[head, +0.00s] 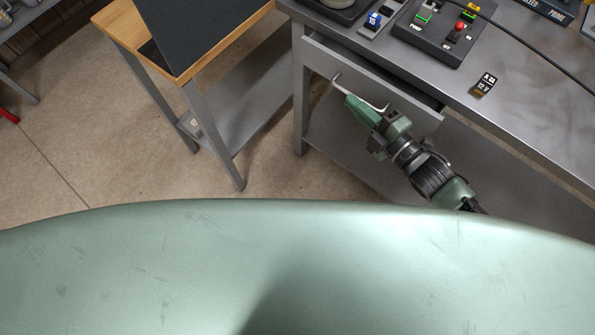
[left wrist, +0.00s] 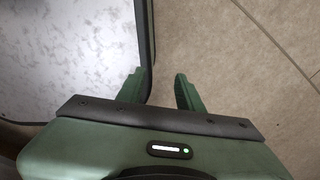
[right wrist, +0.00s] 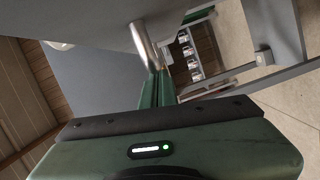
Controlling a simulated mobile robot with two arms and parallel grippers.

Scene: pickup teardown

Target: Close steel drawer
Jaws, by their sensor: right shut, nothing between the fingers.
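The steel drawer (head: 322,55) sits under the top of the steel bench at the upper right of the head view. It stands partly open, with a dark gap behind its front panel. Its bar handle (head: 337,80) sticks out from the front. My right gripper (head: 352,101) is shut and empty, its fingertips close by the handle. In the right wrist view the shut fingers (right wrist: 157,88) lie just below the handle (right wrist: 147,45); whether they touch is unclear. My left gripper (left wrist: 161,80) is open and empty in the left wrist view, outside the head view.
The steel bench top (head: 520,95) carries a switch box (head: 432,35), a small 12 V label block (head: 485,84) and a black cable. A wood-edged table (head: 135,38) with a dark panel stands left of the drawer. Open floor (head: 90,120) lies further left.

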